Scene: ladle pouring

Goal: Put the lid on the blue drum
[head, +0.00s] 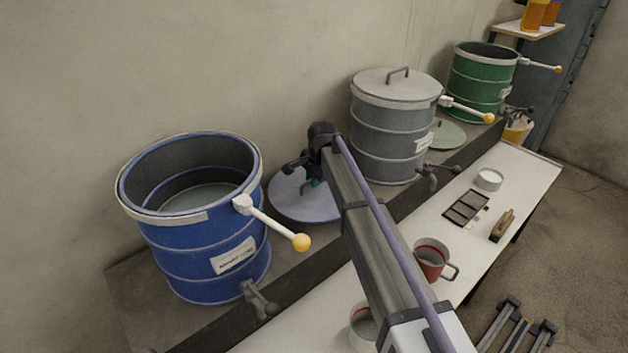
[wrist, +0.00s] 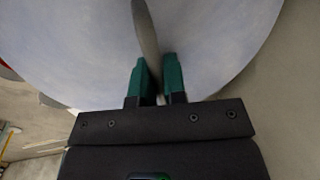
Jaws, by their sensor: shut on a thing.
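The blue drum (head: 205,245) stands open at the left of the head view, with grey contents low inside. A pale blue round lid (head: 290,207) lies flat between the blue drum and the grey drum, at the level of the ledge; I cannot tell whether it touches the ledge. My gripper (head: 316,183) is over the lid, its green fingertips partly hidden by my arm. In the wrist view my gripper (wrist: 157,78) is shut on the lid's grey handle (wrist: 146,30), and the lid's pale face (wrist: 80,45) fills much of the picture.
A lever with a yellow knob (head: 301,242) sticks out from the blue drum's rim. A lidded grey drum (head: 385,135) stands right of my gripper, a green drum (head: 475,85) beyond. The white bench (head: 480,235) carries a red mug (head: 430,260) and small items.

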